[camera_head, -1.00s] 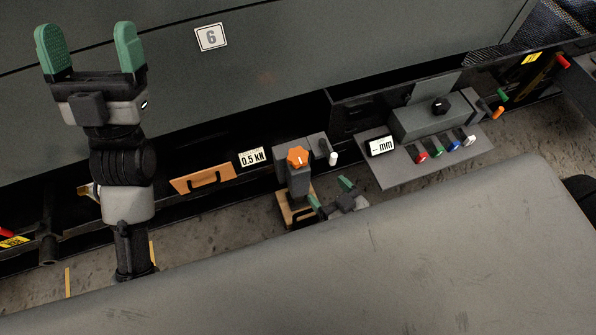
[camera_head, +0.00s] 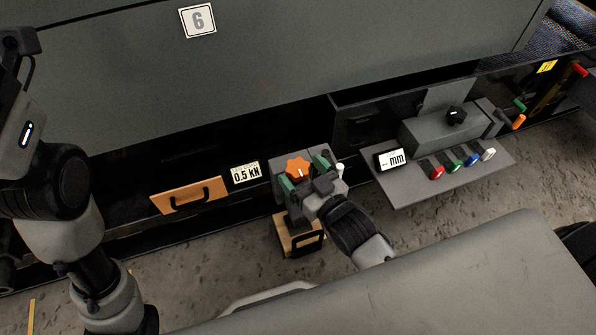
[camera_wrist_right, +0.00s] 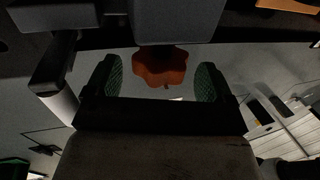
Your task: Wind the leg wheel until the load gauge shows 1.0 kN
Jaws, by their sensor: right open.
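The orange leg wheel (camera_head: 298,168) sits on top of the grey leg housing, and it also shows in the right wrist view (camera_wrist_right: 160,66). The load gauge (camera_head: 246,173) to its left reads 0.5 kN. My right gripper (camera_head: 304,172) is open, with one green fingertip on each side of the wheel. In the right wrist view the green pads (camera_wrist_right: 160,80) stand apart, with visible gaps to the wheel between them. My left arm is at the left edge in the head view; its fingers are out of frame.
A wooden block with a black handle (camera_head: 302,240) is under the leg. A wooden panel with a handle (camera_head: 189,195) is left of the gauge. A control panel (camera_head: 410,192) with a mm display (camera_head: 391,159) and several coloured knobs stands to the right. A white-tipped lever is close beside my right gripper.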

